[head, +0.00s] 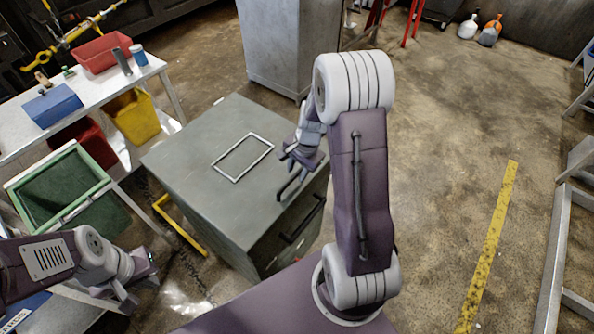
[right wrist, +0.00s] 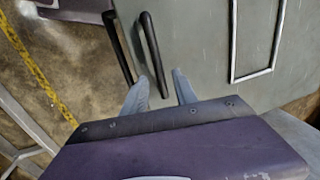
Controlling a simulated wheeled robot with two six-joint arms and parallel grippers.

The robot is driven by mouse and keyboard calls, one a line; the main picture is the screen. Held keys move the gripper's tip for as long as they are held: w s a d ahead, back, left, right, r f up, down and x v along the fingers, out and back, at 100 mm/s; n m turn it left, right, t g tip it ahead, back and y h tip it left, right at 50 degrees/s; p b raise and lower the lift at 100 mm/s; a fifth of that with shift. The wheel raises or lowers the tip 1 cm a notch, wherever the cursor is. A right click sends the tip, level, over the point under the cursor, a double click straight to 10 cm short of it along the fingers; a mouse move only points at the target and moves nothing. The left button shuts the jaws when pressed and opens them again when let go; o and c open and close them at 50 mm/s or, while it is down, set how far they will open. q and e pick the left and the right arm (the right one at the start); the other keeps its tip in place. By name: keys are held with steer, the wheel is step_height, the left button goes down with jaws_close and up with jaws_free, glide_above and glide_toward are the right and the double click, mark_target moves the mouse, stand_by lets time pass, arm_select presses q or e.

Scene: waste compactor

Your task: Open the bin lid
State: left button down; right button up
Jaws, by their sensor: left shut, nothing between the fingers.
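The grey metal bin (head: 195,160) stands in the middle of the head view, its flat lid (head: 215,130) lying closed. A black bar handle (head: 291,184) sits near the lid's right edge; it also shows in the right wrist view (right wrist: 151,45). My right gripper (head: 288,160) is open just above the lid, close to this handle. In the right wrist view its fingers (right wrist: 161,76) are apart, with the handle's near end between them in the picture; contact cannot be told. My left gripper (head: 130,300) is shut and empty at the lower left, away from the bin.
A second black handle (head: 302,221) is on the bin's front face. A light rectangular frame (head: 243,157) marks the lid. A green container (head: 60,190) and a white table (head: 100,85) with trays stand left. A grey cabinet (head: 285,40) stands behind. Floor at right is mostly clear.

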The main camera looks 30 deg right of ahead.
steer(key=shift+f, duration=0.2)
steer(key=shift+a, duration=0.25)
steer(key=c, duration=0.3)
jaws_close()
steer(key=shift+w+r, duration=0.15)
stand_by(0.6)
